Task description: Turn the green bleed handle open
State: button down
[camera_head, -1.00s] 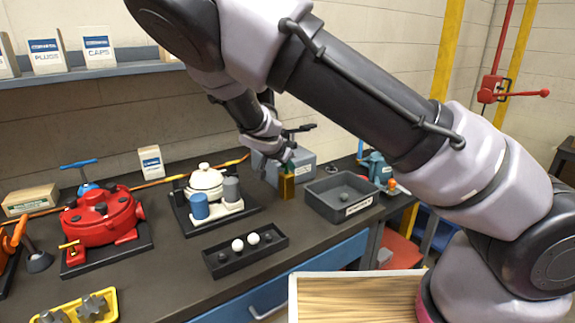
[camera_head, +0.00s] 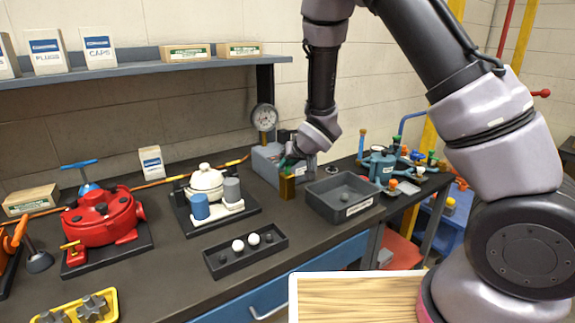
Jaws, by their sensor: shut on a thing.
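The green bleed handle (camera_head: 286,169) is a small green piece on top of a brass-yellow block (camera_head: 287,187), at the front of a grey box (camera_head: 266,165) on the bench. Most of the handle is hidden by my gripper. My gripper (camera_head: 289,161) reaches down to it from the upper right and is shut on it. The handle's exact angle is too small and too covered to tell. A round pressure gauge (camera_head: 263,118) stands on a yellow-brown stem behind the grey box.
An open dark grey bin (camera_head: 322,209) stands right of the brass block. A white-lidded pot (camera_head: 206,181) with blue and grey cups is to the left, a black tray (camera_head: 222,271) of balls in front. A blue fixture (camera_head: 380,170) with colored knobs stands farther right.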

jog(key=shift+a+n+g+y, duration=0.1)
jog(key=shift+n+g+y, duration=0.75)
jog(key=shift+n, duration=0.65)
jog(key=shift+s+n+y, duration=0.1)
jog(key=shift+n+y, duration=0.15)
jog(key=shift+n, duration=0.05)
jog(key=c, duration=0.9)
grip_release()
jog(key=shift+a, duration=0.1)
jog(key=shift+o, duration=0.2)
jog(key=shift+s+d+r, duration=0.15)
jog(key=shift+d+r, duration=0.15)
jog(key=shift+d, duration=0.05)
jog(key=v, duration=1)
jog(key=shift+f, duration=0.1)
